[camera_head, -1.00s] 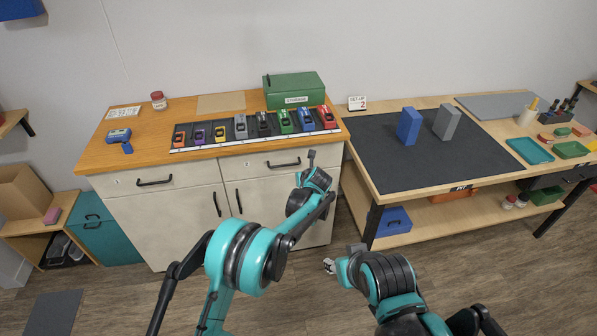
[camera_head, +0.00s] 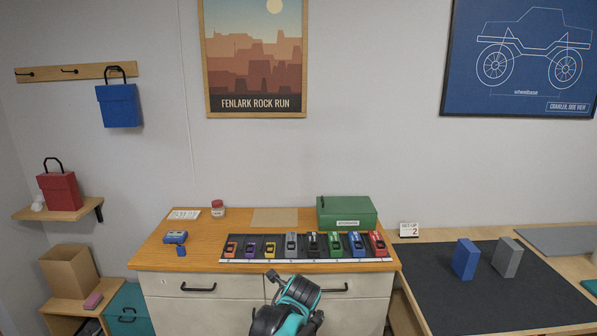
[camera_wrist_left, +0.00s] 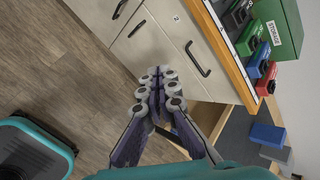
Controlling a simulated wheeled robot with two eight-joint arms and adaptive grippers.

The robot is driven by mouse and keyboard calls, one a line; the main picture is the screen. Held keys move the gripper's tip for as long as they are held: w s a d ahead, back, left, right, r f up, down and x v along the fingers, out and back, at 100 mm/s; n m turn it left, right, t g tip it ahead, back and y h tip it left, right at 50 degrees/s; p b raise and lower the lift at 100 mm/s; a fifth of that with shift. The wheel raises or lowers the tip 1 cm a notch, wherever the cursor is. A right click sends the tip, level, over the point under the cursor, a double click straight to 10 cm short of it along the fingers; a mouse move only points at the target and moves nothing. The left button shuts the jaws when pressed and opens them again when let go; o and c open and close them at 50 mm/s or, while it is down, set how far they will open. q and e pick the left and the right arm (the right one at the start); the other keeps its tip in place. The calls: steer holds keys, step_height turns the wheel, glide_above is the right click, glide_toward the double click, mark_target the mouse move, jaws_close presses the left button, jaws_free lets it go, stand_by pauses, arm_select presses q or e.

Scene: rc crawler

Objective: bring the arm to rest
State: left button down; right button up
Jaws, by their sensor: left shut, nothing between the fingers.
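My left arm's teal and black end shows at the bottom middle of the head view, in front of the cabinet drawers, with my left gripper (camera_head: 272,276) small at its tip. In the left wrist view the two grey-purple fingers of my left gripper (camera_wrist_left: 158,92) are together with nothing between them. They are in the air in front of the cabinet and apart from it. My right gripper is in neither current view.
The wooden-topped cabinet (camera_head: 158,246) carries a row of small toy crawlers, a green storage box (camera_head: 347,211) and a jar (camera_head: 218,208). On the right, a bench mat (camera_head: 450,300) holds a blue block (camera_head: 466,259) and a grey block (camera_head: 507,257).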

arm_select(q)
steer(key=s+a+r+n, duration=0.3)
steer(key=s+a+n, duration=0.3)
steer(key=s+a, duration=0.1)
steer(key=s+a+f+n, duration=0.1)
steer(key=s+a+n, duration=0.2)
steer(key=s+n, duration=0.2)
steer(key=s+a+f+n+g, duration=0.1)
steer(key=s+a+f+n, duration=0.1)
steer(key=s+n, duration=0.4)
steer(key=s+a+f+n, duration=0.1)
steer(key=s+a+n, duration=0.4)
steer(key=s, duration=0.7)
steer(key=shift+s+f+n+h, duration=0.2)
steer(key=shift+s+n+h, duration=0.1)
steer(key=shift+n, duration=0.2)
steer(key=shift+a, duration=0.1)
